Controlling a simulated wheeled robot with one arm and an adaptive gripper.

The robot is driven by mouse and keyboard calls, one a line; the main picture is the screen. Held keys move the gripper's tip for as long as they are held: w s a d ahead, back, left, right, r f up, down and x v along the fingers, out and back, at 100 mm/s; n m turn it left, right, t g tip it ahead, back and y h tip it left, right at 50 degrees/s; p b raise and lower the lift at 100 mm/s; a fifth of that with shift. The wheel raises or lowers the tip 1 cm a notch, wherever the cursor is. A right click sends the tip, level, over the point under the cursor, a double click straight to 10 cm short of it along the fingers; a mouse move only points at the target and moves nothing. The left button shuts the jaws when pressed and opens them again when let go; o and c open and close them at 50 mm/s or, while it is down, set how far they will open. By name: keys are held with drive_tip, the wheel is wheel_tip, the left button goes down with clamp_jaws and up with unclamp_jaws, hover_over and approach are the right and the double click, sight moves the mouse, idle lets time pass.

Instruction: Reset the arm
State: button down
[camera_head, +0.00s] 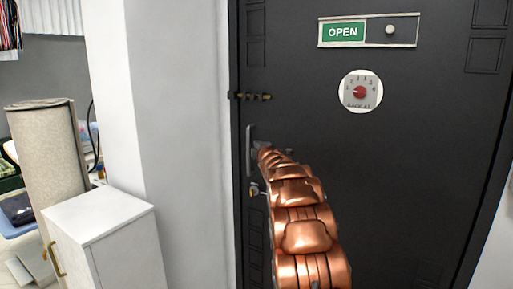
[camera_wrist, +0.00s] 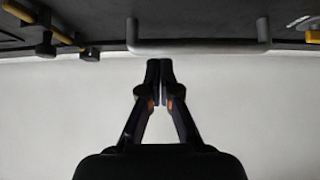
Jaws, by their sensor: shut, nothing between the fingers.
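My copper arm reaches up from the bottom of the head view toward the dark door (camera_head: 425,160), its end close to the grey door handle (camera_head: 249,150). In the wrist view my gripper (camera_wrist: 160,70) has its two black fingers together with nothing between them. The grey bar of the handle (camera_wrist: 200,48) runs across just beyond the fingertips in that view. I cannot tell whether the tips touch it. In the head view the gripper is small and mostly hidden by the arm.
The door carries an OPEN sign (camera_head: 343,32), a dial with a red knob (camera_head: 360,91), a brass bolt (camera_head: 252,96) and a brass lock (camera_head: 254,190). A white wall (camera_head: 185,130) is left of the door. A white cabinet (camera_head: 105,225) and a beige roll (camera_head: 50,155) stand farther left.

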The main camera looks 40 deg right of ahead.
drive_tip(key=shift+b+v, duration=0.45)
drive_tip(key=shift+v, duration=1.25)
drive_tip(key=shift+r, duration=0.15)
drive_tip(key=s+a+f+m+g+y+p, duration=0.1)
drive_tip(key=s+a+f+m+g+p, duration=0.15)
drive_tip(key=s+a, duration=0.55)
drive_tip(key=s+a+f+m+g+y+p, duration=0.2)
drive_tip(key=s+a+m+g, duration=0.3)
drive_tip(key=a, duration=0.5)
drive_tip(key=s+a+f+m+g+y+p, duration=0.1)
drive_tip(key=s+a+f+m+g+p, duration=0.15)
drive_tip(key=s+a, duration=0.6)
drive_tip(key=s+a+f+m+g+y+p, duration=0.1)
drive_tip(key=s+a+g, duration=0.1)
drive_tip(key=s+a, duration=0.4)
drive_tip(key=s+a+f+m+g+y+p, duration=0.1)
drive_tip(key=s+a, duration=0.6)
drive_tip(key=s, duration=0.8)
drive_tip(key=s+a+f+m+g+y+p, duration=0.1)
drive_tip(key=s+a+g, duration=0.4)
drive_tip(key=s, duration=0.6)
drive_tip(key=shift+s+a+f+y+p, duration=0.3)
drive_tip(key=shift+a+f+y+p, duration=0.4)
drive_tip(key=shift+a, duration=0.5)
drive_tip(key=shift+r, duration=0.15)
